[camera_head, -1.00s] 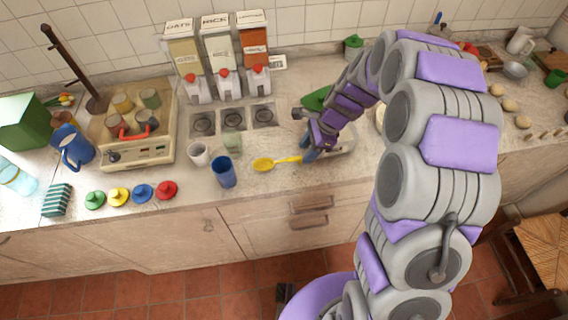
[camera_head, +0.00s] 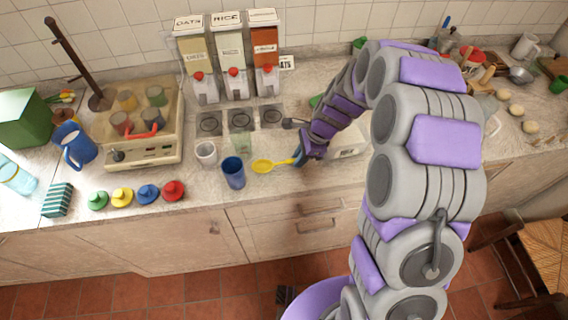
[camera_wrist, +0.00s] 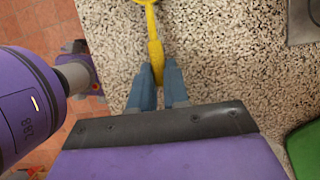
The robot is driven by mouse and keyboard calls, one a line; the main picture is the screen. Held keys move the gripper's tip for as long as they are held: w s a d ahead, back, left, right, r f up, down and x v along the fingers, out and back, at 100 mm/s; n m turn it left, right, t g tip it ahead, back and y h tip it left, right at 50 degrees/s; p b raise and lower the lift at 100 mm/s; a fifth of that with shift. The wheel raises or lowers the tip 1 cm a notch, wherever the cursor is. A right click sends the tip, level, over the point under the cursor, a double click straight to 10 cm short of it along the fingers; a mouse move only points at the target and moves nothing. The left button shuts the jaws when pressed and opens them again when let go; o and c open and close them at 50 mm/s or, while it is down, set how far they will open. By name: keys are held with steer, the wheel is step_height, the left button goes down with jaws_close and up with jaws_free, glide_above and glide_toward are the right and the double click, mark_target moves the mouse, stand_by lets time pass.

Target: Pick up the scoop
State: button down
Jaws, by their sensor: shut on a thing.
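The yellow scoop (camera_head: 264,166) is at the front of the counter, its round bowl to the left and its handle to the right. My gripper (camera_head: 298,157) is at the end of the scoop's handle. In the wrist view, the two blue fingertips of my gripper (camera_wrist: 160,78) are closed on the yellow handle (camera_wrist: 156,52), one on each side. The scoop's bowl is cut off by the top edge of that view. I cannot tell whether the scoop touches the counter.
A blue cup (camera_head: 233,174), a white cup (camera_head: 206,153) and a clear greenish cup (camera_head: 241,146) stand left of the scoop. Three dispensers (camera_head: 230,60) stand behind. Colored lids (camera_head: 148,194) line the front edge. A white box (camera_head: 348,142) is right of my gripper.

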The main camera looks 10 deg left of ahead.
steer(key=shift+a+f, duration=0.1)
steer(key=shift+a, duration=0.3)
steer(key=d, duration=0.3)
steer(key=shift+d, duration=0.25)
steer(key=shift+a+r, duration=0.2)
steer(key=shift+a, duration=0.2)
steer(key=shift+w+a+r+p, duration=0.1)
steer(key=shift+a+r+p, duration=0.15)
steer(key=shift+a+r, duration=0.25)
steer(key=shift+a+r+p, duration=0.2)
steer(key=shift+a+r, duration=0.1)
steer(key=shift+a, duration=0.3)
steer(key=shift+p+v, duration=0.35)
steer(key=shift+v, duration=0.85)
steer(key=s+d, duration=0.3)
steer(key=d, duration=0.1)
steer(key=shift+s+d+r+p, duration=0.15)
steer(key=shift+s+d+p, duration=0.2)
steer(key=s+d+p, duration=0.1)
steer(key=s+d, duration=0.5)
steer(key=s, duration=0.2)
steer(key=shift+s+r+p, duration=0.3)
steer(key=shift+r, duration=0.05)
